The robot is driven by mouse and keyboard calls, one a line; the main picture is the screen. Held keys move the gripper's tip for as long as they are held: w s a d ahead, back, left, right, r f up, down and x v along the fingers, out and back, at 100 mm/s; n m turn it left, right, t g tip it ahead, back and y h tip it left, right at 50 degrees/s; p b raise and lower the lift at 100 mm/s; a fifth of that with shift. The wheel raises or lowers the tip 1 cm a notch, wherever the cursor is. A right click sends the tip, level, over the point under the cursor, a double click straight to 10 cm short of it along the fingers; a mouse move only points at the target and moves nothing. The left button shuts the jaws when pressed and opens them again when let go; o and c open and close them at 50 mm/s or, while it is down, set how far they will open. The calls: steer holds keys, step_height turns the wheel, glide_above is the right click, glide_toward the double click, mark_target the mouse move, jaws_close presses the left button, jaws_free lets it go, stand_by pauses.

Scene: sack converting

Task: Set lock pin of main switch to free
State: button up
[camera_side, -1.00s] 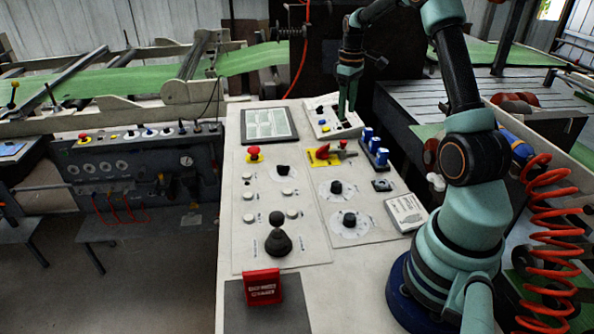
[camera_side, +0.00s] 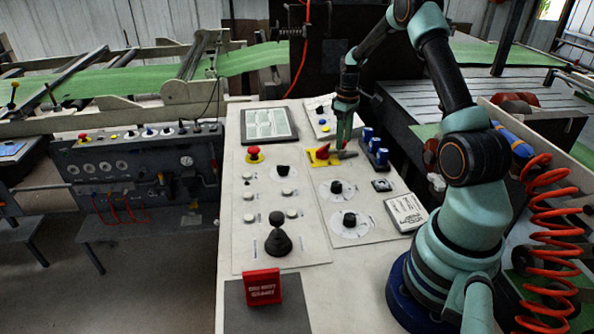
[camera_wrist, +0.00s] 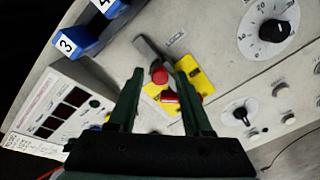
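The main switch is a red handle (camera_side: 323,152) on a yellow plate (camera_side: 314,160), on the light panel below the dark screen. In the wrist view the yellow plate (camera_wrist: 193,76) carries a red knob (camera_wrist: 159,76) and a red part lower down. A grey bar (camera_wrist: 150,52) reaches away from the plate beside a small label. I cannot tell which part is the lock pin. My gripper (camera_side: 342,146) is just above the switch's right side. In the wrist view its fingers (camera_wrist: 160,72) are open, on either side of the red knob, with nothing held.
Blue numbered blocks (camera_side: 374,148) stand close to the right of the switch. A white display box (camera_side: 320,122) lies behind it. Dials (camera_side: 337,188) and a red emergency button (camera_side: 254,153) are nearby on the panel.

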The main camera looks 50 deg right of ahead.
jaws_close()
stand_by(1.2)
